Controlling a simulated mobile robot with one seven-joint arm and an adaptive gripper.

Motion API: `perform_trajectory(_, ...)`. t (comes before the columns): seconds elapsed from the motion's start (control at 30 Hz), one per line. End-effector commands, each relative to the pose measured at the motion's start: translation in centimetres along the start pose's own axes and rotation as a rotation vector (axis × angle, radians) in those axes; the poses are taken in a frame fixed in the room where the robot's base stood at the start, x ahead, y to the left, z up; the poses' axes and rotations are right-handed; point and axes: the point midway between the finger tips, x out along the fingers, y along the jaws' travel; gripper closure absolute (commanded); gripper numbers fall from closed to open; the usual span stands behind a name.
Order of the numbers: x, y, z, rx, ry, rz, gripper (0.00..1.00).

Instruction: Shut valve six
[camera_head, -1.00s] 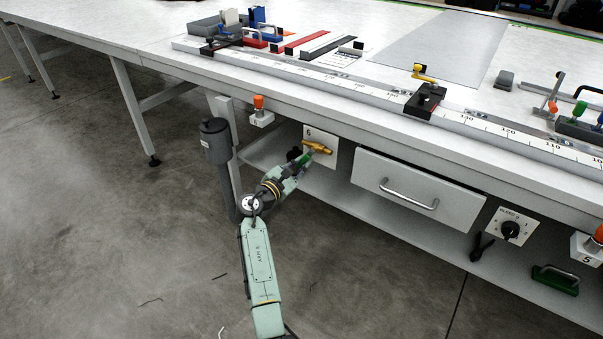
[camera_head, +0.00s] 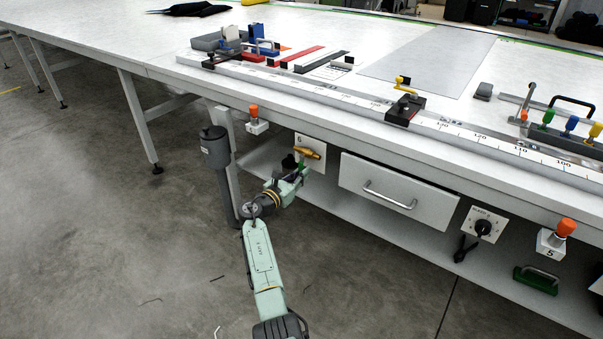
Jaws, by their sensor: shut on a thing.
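Valve six is a white plate marked 6 (camera_head: 317,142) below the table's front edge, with a brass-coloured handle (camera_head: 309,153). The handle lies nearly level across the plate, its right end slightly lower. My gripper (camera_head: 301,168) is at the handle's underside, small in view, and shut on it. The exact contact of the fingers is too small to make out. A dark round part shows just left of the gripper.
An orange-topped unit (camera_head: 254,118) is left of the valve and a drawer (camera_head: 397,190) right of it. A selector knob (camera_head: 483,227) and a lower shelf (camera_head: 440,240) are further right. A grey cylinder (camera_head: 215,150) stands close left of my arm. Open floor lies in front.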

Motion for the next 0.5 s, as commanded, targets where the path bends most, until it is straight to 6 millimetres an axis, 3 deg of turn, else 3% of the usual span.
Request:
perform_trajectory(0.43,-0.03,0.01,-0.14,-0.008,0.002,0.0,1.0)
perform_trajectory(0.47,-0.03,0.01,-0.14,-0.008,0.002,0.0,0.86)
perform_trajectory(0.5,-0.03,0.02,-0.14,-0.008,0.002,0.0,0.83)
